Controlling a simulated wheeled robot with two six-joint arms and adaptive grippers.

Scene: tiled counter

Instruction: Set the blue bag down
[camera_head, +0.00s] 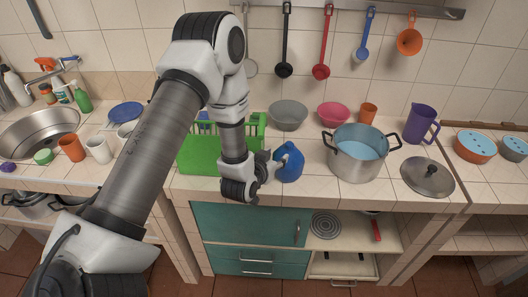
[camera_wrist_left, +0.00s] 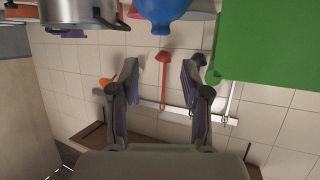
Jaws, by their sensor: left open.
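The blue bag (camera_head: 290,163) stands upright on the tiled counter near its front edge, between the green rack and the large pot. My left gripper (camera_head: 266,166) is just left of the bag in the head view, with its fingers toward it. In the left wrist view, which is upside down, the blue bag (camera_wrist_left: 162,12) shows at the top edge, beyond the fingertips of the left gripper (camera_wrist_left: 159,75). The fingers are spread with nothing between them. Whether a finger touches the bag is unclear. My right gripper is not in view.
A green rack (camera_head: 199,155) stands left of the bag, partly behind my arm. A large pot (camera_head: 356,165) stands to its right, with a lid (camera_head: 428,177) beyond. Grey (camera_head: 288,113) and pink (camera_head: 333,113) bowls are behind. Ladles hang on the wall.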

